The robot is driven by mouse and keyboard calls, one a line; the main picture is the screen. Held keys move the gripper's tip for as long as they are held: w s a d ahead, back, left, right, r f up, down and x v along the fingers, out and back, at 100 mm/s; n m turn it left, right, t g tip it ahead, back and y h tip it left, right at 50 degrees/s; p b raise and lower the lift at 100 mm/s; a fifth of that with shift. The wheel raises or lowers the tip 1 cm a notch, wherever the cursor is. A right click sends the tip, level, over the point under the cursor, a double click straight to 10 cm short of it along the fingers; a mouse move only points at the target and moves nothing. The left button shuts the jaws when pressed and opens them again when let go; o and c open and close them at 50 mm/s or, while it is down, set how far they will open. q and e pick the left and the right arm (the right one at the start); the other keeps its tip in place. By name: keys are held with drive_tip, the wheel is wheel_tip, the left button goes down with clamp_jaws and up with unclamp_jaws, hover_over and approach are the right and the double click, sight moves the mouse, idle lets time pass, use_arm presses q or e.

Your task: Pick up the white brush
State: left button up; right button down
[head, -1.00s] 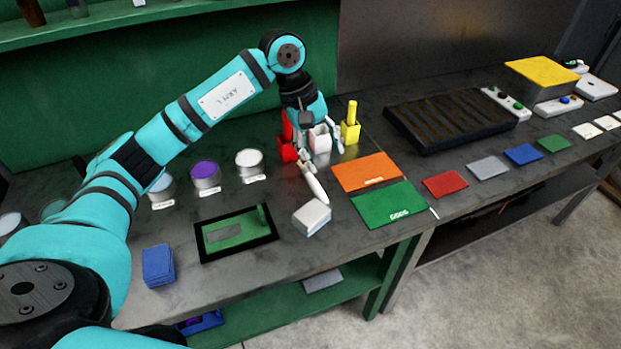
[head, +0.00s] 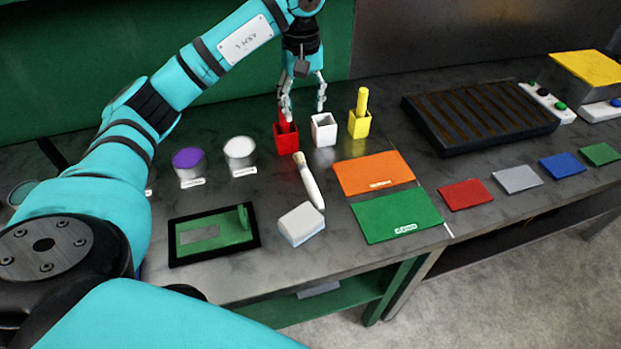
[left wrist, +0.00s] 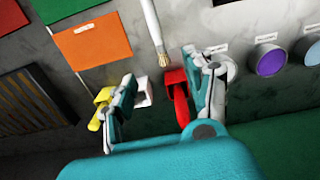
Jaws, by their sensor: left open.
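The white brush (head: 311,187) lies on the bench with its bristles toward the holders and its white handle toward the front. It also shows in the left wrist view (left wrist: 152,26) at the top middle. My left gripper (head: 304,113) is open and empty, above and behind the brush, near the red and white holders. In the left wrist view its two fingers (left wrist: 162,97) are spread, with the white and red holders showing between them. The white holder (head: 323,129) looks empty. My right gripper is not seen.
The red holder (head: 286,136) stands left of the white one, and the yellow holder (head: 359,124) with a yellow handle stands right. A sponge-like block (head: 302,224) lies in front of the brush. The orange mat (head: 374,172) and green mat (head: 396,214) lie to its right. Cups (head: 240,152) stand left.

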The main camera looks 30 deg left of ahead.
use_arm(q)
wheel_tip(320, 180, down, 5)
drive_tip(key=w+b, duration=0.1)
drive_tip(key=b, duration=0.2)
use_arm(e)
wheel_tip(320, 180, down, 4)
use_arm(q)
drive_tip(key=p, duration=0.3)
hover_over(307, 173)
drive_tip(key=f, duration=1.1)
drive_tip(key=shift+w+a+f, duration=0.1)
drive_tip(key=shift+a+f, duration=0.1)
drive_tip(key=shift+a, duration=0.05)
drive_tip(key=f+p, duration=0.2)
drive_tip(key=f, duration=0.3)
drive_tip(key=shift+d+p, duration=0.25)
drive_tip(key=shift+p, duration=0.15)
drive_tip(key=shift+f, duration=0.2)
clamp_jaws()
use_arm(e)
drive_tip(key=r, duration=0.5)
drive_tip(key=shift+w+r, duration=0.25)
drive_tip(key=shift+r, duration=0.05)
